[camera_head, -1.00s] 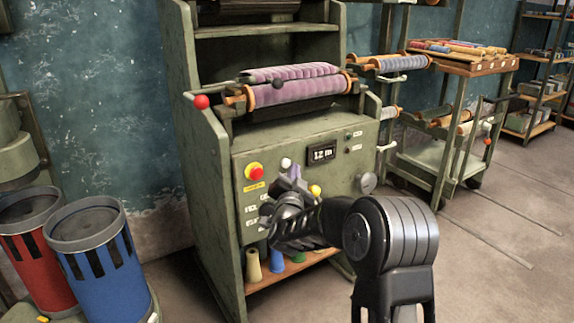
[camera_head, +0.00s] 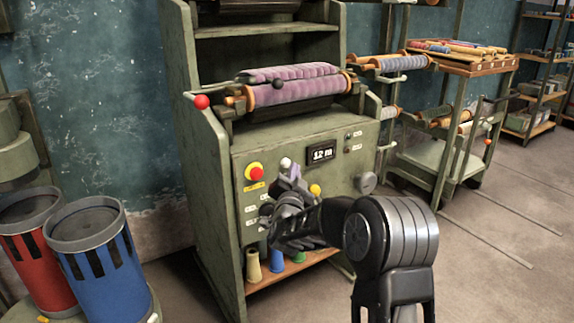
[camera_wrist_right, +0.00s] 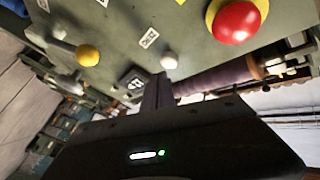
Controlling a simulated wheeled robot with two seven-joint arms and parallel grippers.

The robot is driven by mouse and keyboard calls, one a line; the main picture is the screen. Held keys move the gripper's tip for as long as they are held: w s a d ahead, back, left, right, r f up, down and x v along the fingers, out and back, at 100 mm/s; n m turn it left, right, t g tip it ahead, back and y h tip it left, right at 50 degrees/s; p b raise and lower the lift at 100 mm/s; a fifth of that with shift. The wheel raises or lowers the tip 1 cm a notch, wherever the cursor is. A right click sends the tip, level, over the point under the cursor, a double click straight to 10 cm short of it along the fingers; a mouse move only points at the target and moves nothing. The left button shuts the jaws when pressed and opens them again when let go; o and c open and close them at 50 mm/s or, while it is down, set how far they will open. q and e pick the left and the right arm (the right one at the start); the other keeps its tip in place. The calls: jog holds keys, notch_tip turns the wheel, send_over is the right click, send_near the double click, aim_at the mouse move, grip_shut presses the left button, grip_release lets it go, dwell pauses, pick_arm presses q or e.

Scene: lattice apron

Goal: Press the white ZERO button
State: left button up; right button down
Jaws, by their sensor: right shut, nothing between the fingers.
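The white button (camera_head: 286,163) is a small round knob on the green machine's sloping control panel (camera_head: 300,172), right of a red button on a yellow base. It also shows in the right wrist view (camera_wrist_right: 169,60). My right gripper (camera_head: 294,172) is shut and empty, with its fingertips close to the white button, just below and right of it in the head view. In the wrist view the fingers (camera_wrist_right: 158,92) point at the panel beside the button. I cannot tell whether they touch it. My left gripper is not in view.
The red button (camera_head: 256,173) is left of the white one; a yellow knob (camera_head: 315,190) is to the right. A display (camera_head: 321,152) reads about "12 m". A purple roll (camera_head: 295,90) lies above the panel. Blue and red bins (camera_head: 97,262) stand at left, a cart (camera_head: 440,160) at right.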

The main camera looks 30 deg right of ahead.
jog(key=shift+w, duration=0.1)
jog(key=shift+w, duration=0.3)
jog(key=shift+w+b, duration=0.3)
jog(key=shift+w, duration=0.15)
dwell(0.7)
jog(key=shift+s, duration=0.15)
jog(key=shift+s+b, duration=0.35)
jog(key=shift+s, duration=0.4)
jog(key=shift+s, duration=0.1)
jog(key=shift+s+b, duration=0.7)
jog(key=shift+s, duration=1.7)
